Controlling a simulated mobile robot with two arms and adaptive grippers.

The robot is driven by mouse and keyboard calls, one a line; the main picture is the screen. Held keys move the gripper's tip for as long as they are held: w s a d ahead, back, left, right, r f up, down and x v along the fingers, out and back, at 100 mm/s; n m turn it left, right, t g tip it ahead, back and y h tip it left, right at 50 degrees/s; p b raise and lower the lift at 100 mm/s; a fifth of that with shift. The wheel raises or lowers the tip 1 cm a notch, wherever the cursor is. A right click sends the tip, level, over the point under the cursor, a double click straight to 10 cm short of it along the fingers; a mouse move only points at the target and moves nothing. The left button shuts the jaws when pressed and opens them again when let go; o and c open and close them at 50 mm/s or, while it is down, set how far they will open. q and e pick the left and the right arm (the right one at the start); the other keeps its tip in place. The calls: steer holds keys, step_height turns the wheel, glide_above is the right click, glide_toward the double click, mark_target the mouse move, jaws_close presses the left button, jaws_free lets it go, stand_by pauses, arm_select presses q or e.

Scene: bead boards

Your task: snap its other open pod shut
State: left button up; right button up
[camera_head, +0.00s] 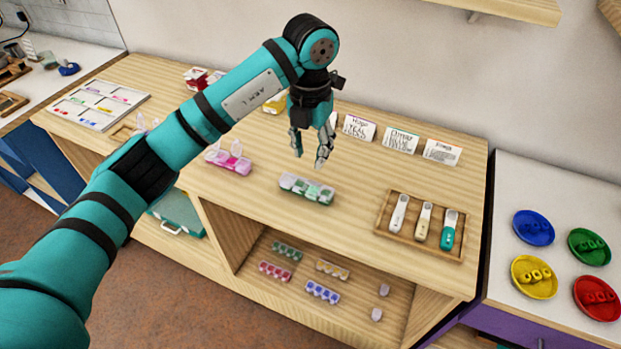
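A green pod box (307,189) with pale clear lids lies near the middle of the wooden table top. Its lids look flat, but they are too small to tell whether each is fully shut. A pink pod box (229,161) lies to its left, with two clear lids (236,148) standing up. My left gripper (310,162) points down just above and behind the green box. Its fingers are apart, with nothing seen between them. My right gripper is not in view.
A wooden tray (383,233) with three handled tools stands at the right. Cards (400,141) stand along the back. Several more pod boxes (322,292) lie on the lower shelf. My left arm hides part of the table's left side. Free table lies between the green box and tray.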

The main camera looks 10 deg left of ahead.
mark_target(310, 184)
arm_select(q)
step_height(310, 184, down, 9)
steer(key=shift+f+p, duration=0.15)
steer(key=shift+p, duration=0.6)
steer(key=shift+c, duration=0.4)
